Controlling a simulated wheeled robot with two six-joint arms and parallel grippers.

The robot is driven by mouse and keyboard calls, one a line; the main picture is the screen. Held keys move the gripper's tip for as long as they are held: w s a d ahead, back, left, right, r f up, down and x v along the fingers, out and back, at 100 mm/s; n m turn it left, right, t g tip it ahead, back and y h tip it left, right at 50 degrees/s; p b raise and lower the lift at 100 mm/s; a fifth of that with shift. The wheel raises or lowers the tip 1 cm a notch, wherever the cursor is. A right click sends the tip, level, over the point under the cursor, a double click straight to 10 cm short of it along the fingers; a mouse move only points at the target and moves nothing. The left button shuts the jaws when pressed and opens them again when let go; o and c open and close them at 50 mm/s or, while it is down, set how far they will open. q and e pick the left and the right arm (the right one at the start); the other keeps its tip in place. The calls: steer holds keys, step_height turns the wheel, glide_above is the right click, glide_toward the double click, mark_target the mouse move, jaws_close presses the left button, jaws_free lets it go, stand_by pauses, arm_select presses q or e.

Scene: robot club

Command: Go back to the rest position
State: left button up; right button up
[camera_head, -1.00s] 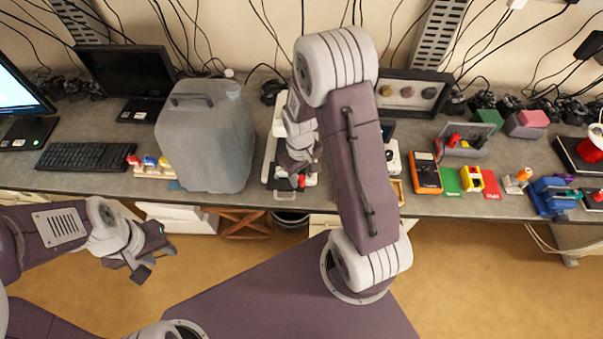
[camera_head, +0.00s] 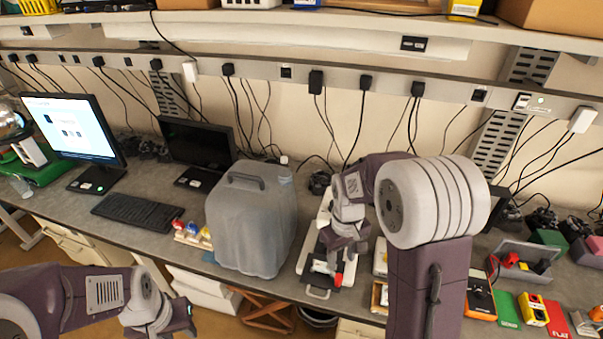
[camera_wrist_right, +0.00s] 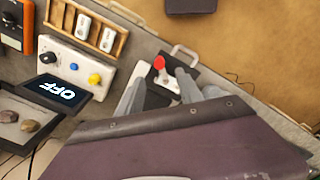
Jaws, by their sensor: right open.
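My right gripper (camera_head: 340,258) is open and reaches down over a white tray-like board (camera_head: 312,250) on the bench. In the right wrist view its two grey fingers (camera_wrist_right: 160,95) are apart. A dark block with a red-knobbed white piece (camera_wrist_right: 160,64) shows near the fingertips; I cannot tell whether they touch it. My left gripper (camera_head: 187,327) is low at the left, in front of the bench and partly cut off by the lower edge; its jaws are unclear.
A large grey jerrycan (camera_head: 250,225) stands just left of the right gripper. A keyboard (camera_head: 138,212) and screens are farther left. A box with an OFF display (camera_wrist_right: 58,92) is near the right gripper. A shelf (camera_head: 340,20) runs above the bench.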

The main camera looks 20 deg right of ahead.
steer(key=s+a+f+m+b, duration=0.1)
steer(key=s+a+f+b, duration=0.1)
steer(key=s+f+b, duration=0.2)
steer(key=s+a+f+m+t+b, duration=0.1)
steer(key=s+a+f+b, duration=0.1)
steer(key=s+f+b, duration=0.2)
step_height(320, 180, down, 3)
steer(key=shift+s+a+f+y+b, duration=0.2)
steer(key=shift+a+y+b, duration=0.1)
steer(key=shift+b, duration=0.8)
